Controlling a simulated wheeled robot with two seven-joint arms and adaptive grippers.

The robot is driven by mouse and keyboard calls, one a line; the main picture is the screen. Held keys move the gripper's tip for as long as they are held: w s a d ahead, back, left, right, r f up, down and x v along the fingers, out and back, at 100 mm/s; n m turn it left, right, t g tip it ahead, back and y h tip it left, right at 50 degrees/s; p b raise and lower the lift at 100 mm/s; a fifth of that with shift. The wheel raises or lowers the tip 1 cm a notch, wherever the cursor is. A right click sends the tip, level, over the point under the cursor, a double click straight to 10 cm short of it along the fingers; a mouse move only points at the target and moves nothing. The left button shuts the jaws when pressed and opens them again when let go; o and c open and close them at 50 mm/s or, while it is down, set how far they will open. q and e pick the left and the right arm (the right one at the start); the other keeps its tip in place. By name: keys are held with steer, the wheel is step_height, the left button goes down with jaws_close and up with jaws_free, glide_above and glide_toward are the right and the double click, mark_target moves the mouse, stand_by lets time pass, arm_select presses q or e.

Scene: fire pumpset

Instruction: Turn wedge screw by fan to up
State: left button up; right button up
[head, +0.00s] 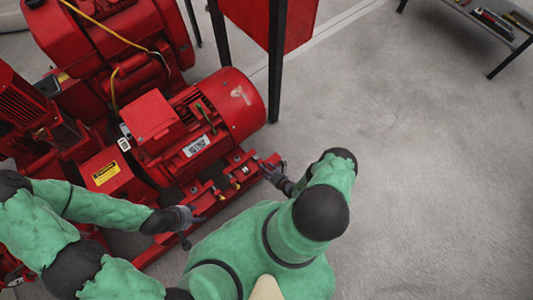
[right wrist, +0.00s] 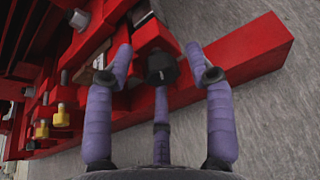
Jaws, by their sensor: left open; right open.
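The red motor (head: 185,120) lies on a red base frame, its rounded fan end (head: 240,105) at the right. In the right wrist view, a dark screw head (right wrist: 161,68), apparently the wedge screw by the fan, sits on a red block. My right gripper (head: 272,172) is at the frame's fan end. Its purple fingers (right wrist: 160,78) are open, one on either side of the screw head and one below it in the picture. I cannot tell whether they touch it. My left gripper (head: 190,215) is open beside the frame's front edge, further left.
Yellow-headed bolts (right wrist: 60,116) sit along the base frame (right wrist: 240,55), left of the screw. A dark post (head: 277,60) with a red panel stands behind the fan end. The grey floor (head: 420,160) to the right is clear up to a low table (head: 480,25).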

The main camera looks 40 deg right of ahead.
steer(key=c, duration=1.1)
jaws_close()
steer(key=shift+d, duration=0.1)
steer(key=shift+w+d+m+y, duration=0.1)
steer(key=shift+d+m+y, duration=0.05)
steer(key=shift+m+y, duration=0.85)
steer(key=shift+d+m+y, duration=0.15)
steer(key=shift+m+y, duration=0.45)
steer(key=shift+m, duration=0.7)
steer(key=shift+d, duration=0.1)
steer(key=o, duration=1.1)
jaws_free()
steer(key=shift+a, duration=0.2)
